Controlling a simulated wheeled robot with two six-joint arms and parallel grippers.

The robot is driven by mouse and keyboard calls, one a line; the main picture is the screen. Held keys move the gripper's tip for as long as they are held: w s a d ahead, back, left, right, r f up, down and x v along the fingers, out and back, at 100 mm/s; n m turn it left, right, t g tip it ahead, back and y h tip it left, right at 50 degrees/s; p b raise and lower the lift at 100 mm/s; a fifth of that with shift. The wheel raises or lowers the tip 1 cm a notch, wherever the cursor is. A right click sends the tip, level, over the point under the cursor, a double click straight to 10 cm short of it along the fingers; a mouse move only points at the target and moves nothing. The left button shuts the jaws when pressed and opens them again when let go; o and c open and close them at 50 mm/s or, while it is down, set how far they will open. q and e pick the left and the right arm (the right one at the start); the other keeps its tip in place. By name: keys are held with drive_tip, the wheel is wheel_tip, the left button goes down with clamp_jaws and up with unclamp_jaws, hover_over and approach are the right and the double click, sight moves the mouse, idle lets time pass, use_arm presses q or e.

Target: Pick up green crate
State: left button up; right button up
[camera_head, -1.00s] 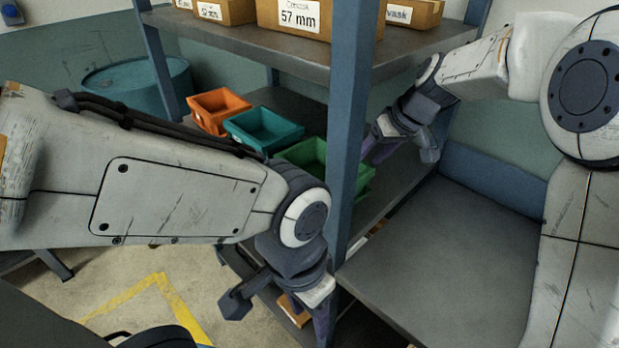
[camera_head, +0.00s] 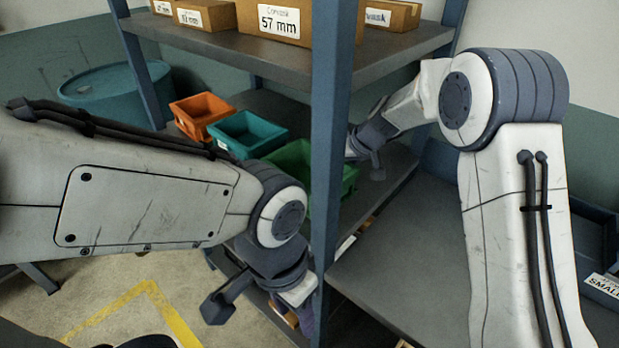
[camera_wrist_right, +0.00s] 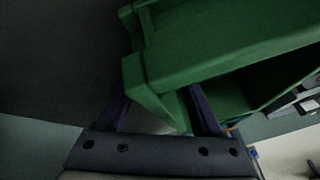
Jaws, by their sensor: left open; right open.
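The green crate (camera_head: 294,157) sits on the middle shelf, partly hidden by the blue post and my left arm. In the right wrist view the green crate (camera_wrist_right: 215,45) fills the upper part, with a corner of its rim between the two purple fingers of my right gripper (camera_wrist_right: 160,103). The right gripper is open; I cannot tell whether a finger touches the crate. In the head view its fingers are hidden around the post. My left gripper (camera_head: 306,318) is low, left of the post, pointing down and partly hidden; it is open and apart from the crate.
A teal crate (camera_head: 248,132) and an orange crate (camera_head: 203,112) stand left of the green one. The blue post (camera_head: 333,130) rises between my arms. Cardboard boxes (camera_head: 283,18) fill the shelf above. The grey surface (camera_head: 415,265) at right is clear.

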drive_tip(key=shift+a, duration=0.1)
clamp_jaws()
drive_tip(key=shift+f, duration=0.1)
idle(1.3)
